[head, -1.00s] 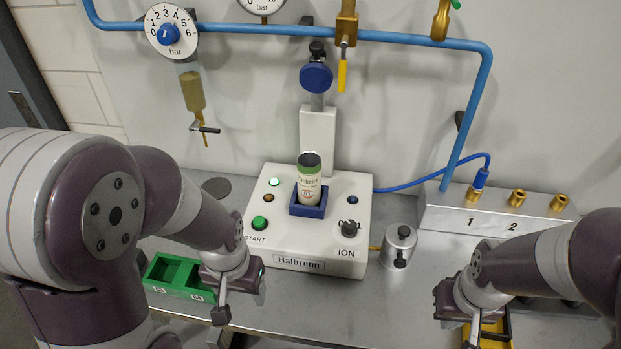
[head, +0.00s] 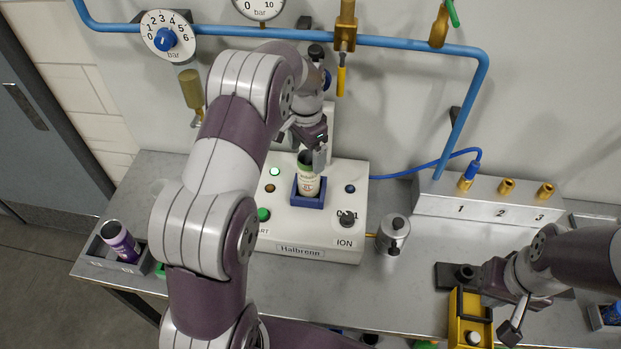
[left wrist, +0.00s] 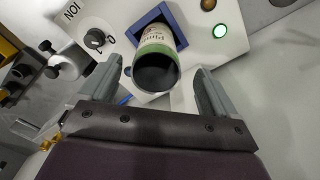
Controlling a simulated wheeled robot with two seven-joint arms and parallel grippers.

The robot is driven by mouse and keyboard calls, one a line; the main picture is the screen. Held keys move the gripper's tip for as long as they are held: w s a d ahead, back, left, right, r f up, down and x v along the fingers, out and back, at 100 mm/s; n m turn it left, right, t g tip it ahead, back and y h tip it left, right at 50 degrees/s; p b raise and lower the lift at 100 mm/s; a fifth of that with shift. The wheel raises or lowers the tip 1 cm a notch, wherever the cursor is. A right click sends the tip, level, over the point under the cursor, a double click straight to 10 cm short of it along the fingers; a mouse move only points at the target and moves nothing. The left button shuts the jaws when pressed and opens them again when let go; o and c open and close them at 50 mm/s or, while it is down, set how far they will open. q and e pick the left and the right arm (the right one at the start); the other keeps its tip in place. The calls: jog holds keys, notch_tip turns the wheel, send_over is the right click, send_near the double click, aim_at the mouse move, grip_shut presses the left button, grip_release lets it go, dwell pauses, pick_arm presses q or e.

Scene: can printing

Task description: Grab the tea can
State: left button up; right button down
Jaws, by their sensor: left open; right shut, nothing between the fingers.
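The tea can (head: 309,183) is a cream can with a green band and dark top. It stands in the blue square holder (head: 308,203) on the white Halbrenn machine (head: 330,228). My left gripper (head: 312,160) is open, just above and behind the can in the head view. In the left wrist view the can (left wrist: 158,57) shows between and ahead of the two open fingers (left wrist: 160,85), its dark top toward the camera. My right gripper (head: 513,325) is shut and empty at the lower right, near a yellow box.
A purple can (head: 119,241) leans in a grey tray (head: 93,250) at the left. The yellow box (head: 471,330) stands at the front right. A metal cylinder (head: 393,230) stands right of the machine. A blue pipe (head: 400,40) runs along the wall.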

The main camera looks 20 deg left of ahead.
aim_at(309, 177)
pick_arm(q)
jog(key=f+p, duration=0.2)
jog(key=shift+w+d+p, duration=0.2)
jog(key=shift+p, duration=0.1)
jog(key=f, duration=0.2)
jog(key=shift+s+d+f+p, duration=0.1)
jog(key=shift+s+f+p, duration=0.15)
jog(key=shift+f+p, duration=0.15)
jog(key=shift+f, duration=0.35)
jog(key=shift+c, duration=0.4)
jog(key=shift+w, duration=0.15)
jog(key=c, duration=1)
jog(key=shift+c, duration=0.2)
